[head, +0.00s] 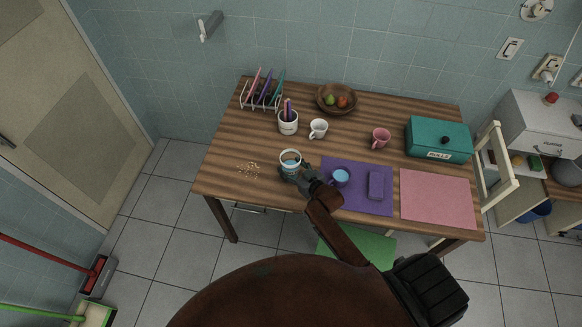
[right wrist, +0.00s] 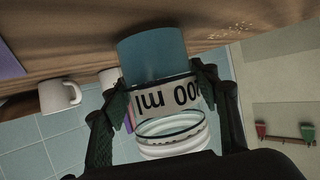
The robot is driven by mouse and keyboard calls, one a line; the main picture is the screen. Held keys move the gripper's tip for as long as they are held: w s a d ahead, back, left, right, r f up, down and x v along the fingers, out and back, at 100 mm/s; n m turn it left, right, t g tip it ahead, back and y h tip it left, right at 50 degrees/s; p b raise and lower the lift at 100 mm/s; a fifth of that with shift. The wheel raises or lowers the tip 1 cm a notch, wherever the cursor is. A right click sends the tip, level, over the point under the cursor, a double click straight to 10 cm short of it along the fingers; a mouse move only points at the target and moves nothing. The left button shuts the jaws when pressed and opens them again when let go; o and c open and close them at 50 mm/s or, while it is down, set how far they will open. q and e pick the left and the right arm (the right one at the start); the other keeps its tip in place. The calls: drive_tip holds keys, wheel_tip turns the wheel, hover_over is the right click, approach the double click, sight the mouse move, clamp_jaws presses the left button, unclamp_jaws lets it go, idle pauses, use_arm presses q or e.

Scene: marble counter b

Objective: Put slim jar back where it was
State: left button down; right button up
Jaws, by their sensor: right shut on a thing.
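The slim jar is a clear jar (head: 290,158) with blue contents, standing out over the front left of the wooden table in the head view. In the right wrist view the jar (right wrist: 155,55) shows a white label with black print ending in "00 ml", and its open rim faces the camera side. My right gripper (head: 297,174) is shut on the jar, one finger on each side of it in the wrist view (right wrist: 158,88). The jar looks upright. I cannot tell whether its base touches the table. My left gripper is not in view.
Crumbs (head: 248,171) lie left of the jar. A purple mat (head: 357,203) with a blue cup (head: 340,177) lies to its right.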

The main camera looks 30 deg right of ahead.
drive_tip(key=o, duration=1.6)
drive_tip(key=shift+f, duration=0.1)
drive_tip(key=shift+r, duration=0.2)
drive_tip(key=p+v, duration=0.1)
drive_tip(key=v, duration=1.1)
drive_tip(key=shift+f, duration=0.15)
